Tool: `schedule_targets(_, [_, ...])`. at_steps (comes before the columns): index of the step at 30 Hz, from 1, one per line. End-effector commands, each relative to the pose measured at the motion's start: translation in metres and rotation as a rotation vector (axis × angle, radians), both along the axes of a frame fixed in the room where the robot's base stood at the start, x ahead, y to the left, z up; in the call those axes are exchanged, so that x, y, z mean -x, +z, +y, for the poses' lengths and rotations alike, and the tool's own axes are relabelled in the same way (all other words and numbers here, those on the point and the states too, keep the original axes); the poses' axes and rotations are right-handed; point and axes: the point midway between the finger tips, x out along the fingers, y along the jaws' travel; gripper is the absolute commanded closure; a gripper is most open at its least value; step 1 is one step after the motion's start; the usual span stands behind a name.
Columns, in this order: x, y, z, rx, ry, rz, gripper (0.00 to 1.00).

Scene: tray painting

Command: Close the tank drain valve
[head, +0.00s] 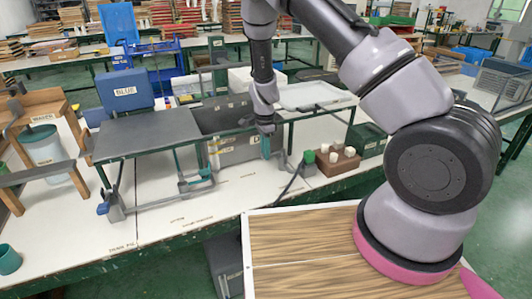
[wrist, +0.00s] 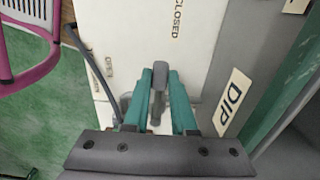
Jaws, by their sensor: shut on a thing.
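The grey tank (head: 238,148) stands on the white bench in the head view, with a tray rack beside it. In the wrist view its grey wall bears a DIP label (wrist: 232,102). My gripper (head: 266,150) points down at the tank's front right. In the wrist view its two teal fingers (wrist: 160,85) are shut on the grey drain valve handle (wrist: 160,72), which shows between them. A CLOSED label (wrist: 176,18) lies beyond the fingertips on the white bench top, and a smaller label, seemingly OPEN (wrist: 110,72), lies to the left. The valve body is mostly hidden.
A dark flat panel on a stand (head: 150,135) is left of the tank. A brown block with white pegs (head: 338,160) and a green-topped item (head: 309,156) stand close right of my gripper. A dark hose or cable (wrist: 92,62) runs left of the fingers.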

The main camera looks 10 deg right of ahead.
Motion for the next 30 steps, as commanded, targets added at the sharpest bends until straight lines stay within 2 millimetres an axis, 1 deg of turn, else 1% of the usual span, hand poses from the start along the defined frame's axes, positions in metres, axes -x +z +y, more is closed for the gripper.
schedule_targets(14, [-0.002,0.000,0.001,-0.001,-0.015,-0.003,1.00])
schedule_targets(15, [-0.002,0.000,0.001,-0.001,-0.015,-0.003,0.64])
schedule_targets(16, [-0.002,0.000,0.001,-0.001,-0.015,-0.003,0.53])
schedule_targets(17, [-0.002,0.000,0.001,-0.001,-0.015,-0.003,0.45])
schedule_targets(26, [-0.001,0.001,0.000,0.000,-0.013,-0.001,0.45])
schedule_targets(29, [-0.002,0.006,0.001,-0.001,-0.013,-0.002,0.45])
schedule_targets(30, [-0.002,0.011,0.001,-0.002,-0.013,-0.003,0.45])
